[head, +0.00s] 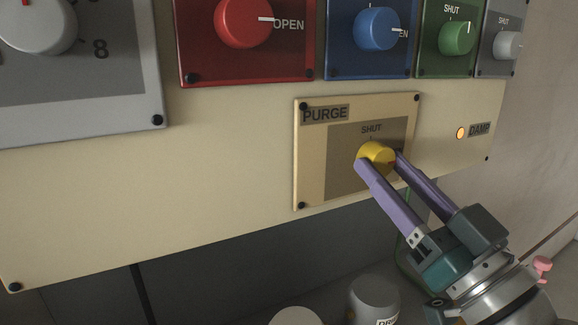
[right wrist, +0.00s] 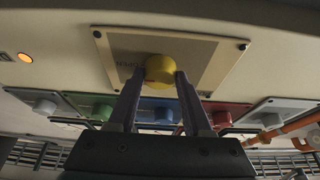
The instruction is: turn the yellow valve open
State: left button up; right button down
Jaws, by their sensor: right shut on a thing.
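The yellow valve (head: 376,154) is a round knob on the tan PURGE plate (head: 312,160), with the word SHUT above it. My right gripper (head: 378,160) comes from the lower right, and its two purple fingers are shut on the knob, one on each side. In the right wrist view the yellow knob (right wrist: 159,68) sits between the two fingertips (right wrist: 160,76), with a small red mark on its left side. The knob's pointer cannot be made out in the head view. My left gripper is not in view.
A red knob (head: 243,20), a blue knob (head: 377,29), a green knob (head: 456,36) and a grey knob (head: 508,45) sit in a row above. An orange lamp (head: 460,133) glows beside the DAMP label. A grey cylinder (head: 374,298) stands below the panel, left of my right arm.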

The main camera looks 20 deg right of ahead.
jog(key=shift+f, duration=0.1)
jog(key=shift+c, duration=1.6)
grip_release()
jog(key=b+v, duration=0.2)
jog(key=v, duration=0.8)
